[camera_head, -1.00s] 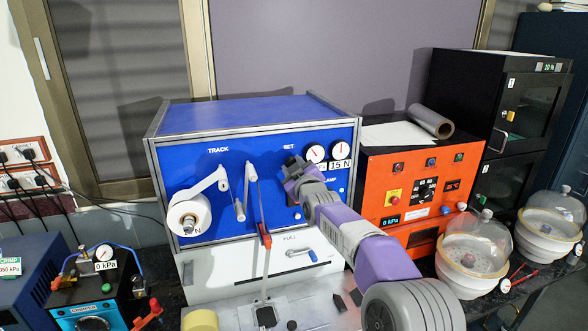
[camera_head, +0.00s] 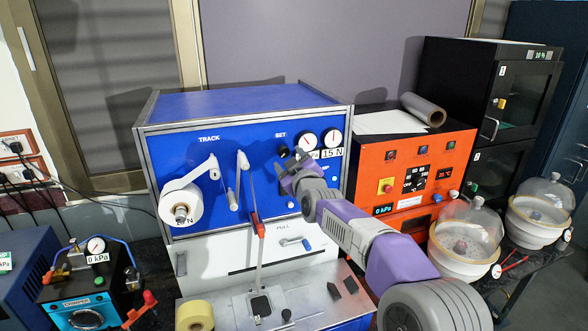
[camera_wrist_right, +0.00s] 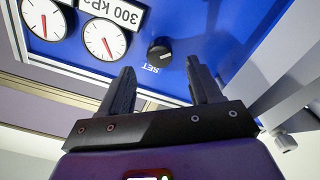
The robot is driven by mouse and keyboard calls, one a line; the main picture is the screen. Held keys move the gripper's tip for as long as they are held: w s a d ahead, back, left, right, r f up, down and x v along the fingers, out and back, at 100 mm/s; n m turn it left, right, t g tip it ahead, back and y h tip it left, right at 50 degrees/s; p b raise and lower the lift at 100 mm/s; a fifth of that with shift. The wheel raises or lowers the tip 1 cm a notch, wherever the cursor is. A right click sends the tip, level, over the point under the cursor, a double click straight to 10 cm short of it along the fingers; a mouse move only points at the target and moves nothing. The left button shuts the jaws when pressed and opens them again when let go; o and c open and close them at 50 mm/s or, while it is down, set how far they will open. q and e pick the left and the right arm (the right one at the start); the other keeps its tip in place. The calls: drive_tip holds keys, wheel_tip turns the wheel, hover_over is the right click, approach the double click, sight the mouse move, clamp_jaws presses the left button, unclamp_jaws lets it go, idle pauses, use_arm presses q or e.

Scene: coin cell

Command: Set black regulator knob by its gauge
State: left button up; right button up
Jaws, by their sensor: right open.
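The black regulator knob (camera_head: 284,151) sits under the SET label on the blue panel (camera_head: 185,158). In the right wrist view the knob (camera_wrist_right: 160,52) shows a white pointer mark. Two round white gauges with red needles, a left one (camera_head: 307,141) and a right one (camera_head: 332,136), are beside it; they also show in the right wrist view (camera_wrist_right: 44,18) (camera_wrist_right: 105,38). My right gripper (camera_head: 290,170) is open and empty just below and in front of the knob. In the right wrist view its fingers (camera_wrist_right: 161,78) point at the knob, apart from it. My left gripper is not in view.
A white tape roll (camera_head: 181,207) and guide arms stick out from the panel left of the knob. A red-handled lever (camera_head: 257,225) stands in front. An orange control box (camera_head: 408,172) and glass domes (camera_head: 466,232) are to the right.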

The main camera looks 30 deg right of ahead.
drive_tip(key=shift+p+v, duration=0.3)
drive_tip(key=shift+v, duration=1.6)
